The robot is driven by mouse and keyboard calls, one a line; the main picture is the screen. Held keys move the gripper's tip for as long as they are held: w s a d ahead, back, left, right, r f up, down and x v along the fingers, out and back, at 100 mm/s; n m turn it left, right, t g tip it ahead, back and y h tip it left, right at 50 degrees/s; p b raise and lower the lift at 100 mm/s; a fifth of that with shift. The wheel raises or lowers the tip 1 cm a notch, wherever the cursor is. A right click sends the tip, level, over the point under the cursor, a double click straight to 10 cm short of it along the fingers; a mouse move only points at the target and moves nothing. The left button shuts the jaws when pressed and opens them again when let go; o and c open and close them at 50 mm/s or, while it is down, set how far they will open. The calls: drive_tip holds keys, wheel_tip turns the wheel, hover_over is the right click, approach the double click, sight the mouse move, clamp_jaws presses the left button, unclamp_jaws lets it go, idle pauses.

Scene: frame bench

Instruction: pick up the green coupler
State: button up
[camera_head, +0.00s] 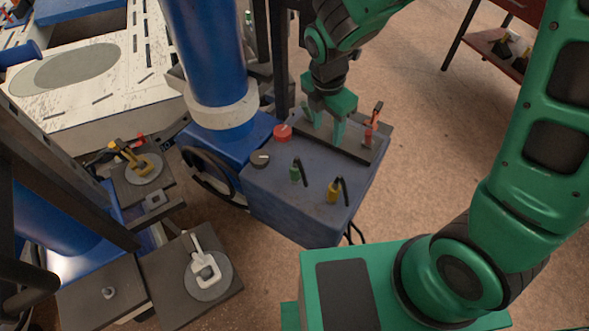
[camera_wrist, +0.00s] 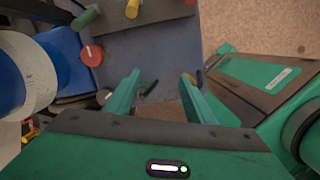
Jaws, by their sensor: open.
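The green coupler (camera_head: 295,174) stands upright on top of the blue-grey block (camera_head: 265,190), with a dark curved piece beside it. My gripper (camera_head: 328,138) is open over the far part of the block, pointing down, behind and to the right of the coupler.
A yellow coupler (camera_head: 333,192) stands right of the green one, a red one (camera_head: 371,128) near the far right edge. A red knob (camera_head: 282,132) and a dark knob (camera_head: 261,158) sit at the block's left. A blue column (camera_head: 207,60) rises behind.

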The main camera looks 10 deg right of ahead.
sight(295, 162)
drive_tip(key=a+f+n, duration=0.1)
drive_tip(key=a, duration=0.1)
drive_tip(key=a+f+n, duration=0.1)
drive_tip(key=a+n, duration=0.1)
drive_tip(key=a, duration=0.1)
drive_tip(key=s+a+f+n, duration=0.1)
drive_tip(key=a+n, duration=0.1)
drive_tip(key=shift+a+f, duration=0.3)
drive_tip(key=shift+f, duration=0.1)
drive_tip(key=shift+n, duration=0.3)
drive_tip(key=f, duration=0.5)
drive_tip(key=shift+w+a, duration=0.1)
drive_tip(key=shift+w, duration=0.1)
drive_tip(key=shift+y, duration=0.3)
drive_tip(key=shift+w+a+f, duration=0.1)
drive_tip(key=shift+w+f, duration=0.05)
drive_tip(key=shift+f, duration=2.85)
clamp_jaws()
